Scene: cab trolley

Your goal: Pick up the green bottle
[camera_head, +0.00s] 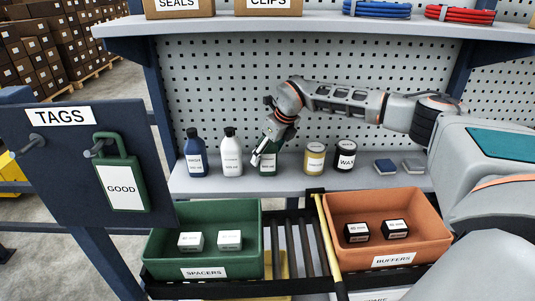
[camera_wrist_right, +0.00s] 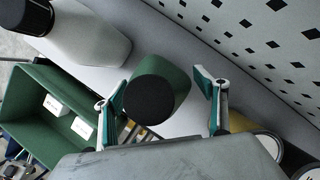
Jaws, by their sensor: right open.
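The green bottle (camera_head: 267,169) stands on the grey shelf, right of the white bottle, partly hidden by my right gripper (camera_head: 264,152). In the right wrist view the green bottle (camera_wrist_right: 176,74) shows its round black cap facing the camera. The two fingers of my right gripper (camera_wrist_right: 158,93) are apart, one on each side of the bottle, with gaps visible between them and it. My left gripper is not in view.
A blue bottle (camera_head: 195,158) and a white bottle (camera_head: 231,158) stand left of the green one. A yellow-labelled jar (camera_head: 315,160) and a dark WAX jar (camera_head: 345,157) stand to its right. Pegboard (camera_head: 230,70) rises behind. Green (camera_head: 160,243) and orange (camera_head: 435,238) bins sit in front.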

